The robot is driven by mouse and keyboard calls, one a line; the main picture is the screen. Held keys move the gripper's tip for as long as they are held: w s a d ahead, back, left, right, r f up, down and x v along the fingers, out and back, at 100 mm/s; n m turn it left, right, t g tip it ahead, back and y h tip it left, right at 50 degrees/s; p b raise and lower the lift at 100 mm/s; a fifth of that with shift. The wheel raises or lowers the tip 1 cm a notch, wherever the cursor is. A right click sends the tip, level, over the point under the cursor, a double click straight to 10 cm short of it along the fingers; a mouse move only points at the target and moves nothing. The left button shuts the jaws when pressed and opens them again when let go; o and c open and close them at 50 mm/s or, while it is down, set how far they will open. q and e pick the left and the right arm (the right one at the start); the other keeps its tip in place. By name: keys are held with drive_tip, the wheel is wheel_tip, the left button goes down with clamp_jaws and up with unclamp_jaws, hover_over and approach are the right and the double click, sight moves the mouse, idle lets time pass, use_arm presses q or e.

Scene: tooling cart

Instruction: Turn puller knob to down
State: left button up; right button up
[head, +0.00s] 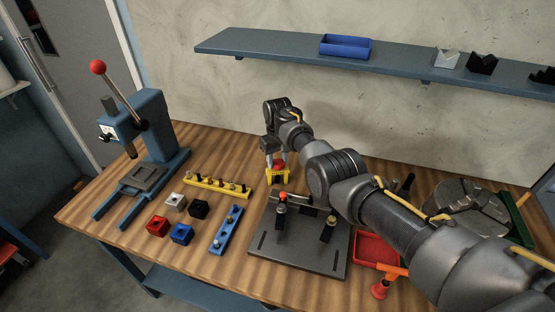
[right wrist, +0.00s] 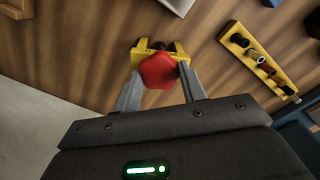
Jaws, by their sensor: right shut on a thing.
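The puller has a yellow frame (head: 278,178) and a red knob (head: 278,166), standing on the wooden table near the wall. In the right wrist view the red knob (right wrist: 159,71) sits between the two grey fingers, with part of the yellow frame (right wrist: 146,54) behind it. My right gripper (head: 277,160) reaches down over the puller and is shut on the red knob. The knob hides the middle of the puller in the wrist view. My left gripper is in neither view.
A dark plate (head: 300,258) with upright fixtures lies in front of the puller. A yellow peg rail (head: 217,187) is to its left, also in the wrist view (right wrist: 255,62). A blue press (head: 153,130) stands far left. A red tray (head: 375,250) lies under my right arm.

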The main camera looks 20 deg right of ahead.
sight(278, 162)
idle(1.6)
drive_tip(key=o, duration=1)
drive_tip(key=shift+r, duration=0.1)
wheel_tip(278, 162, up, 8)
drive_tip(key=p, duration=0.7)
drive_tip(key=shift+f+p, duration=0.25)
drive_tip(key=shift+p, duration=0.15)
drive_tip(key=shift+f, duration=0.1)
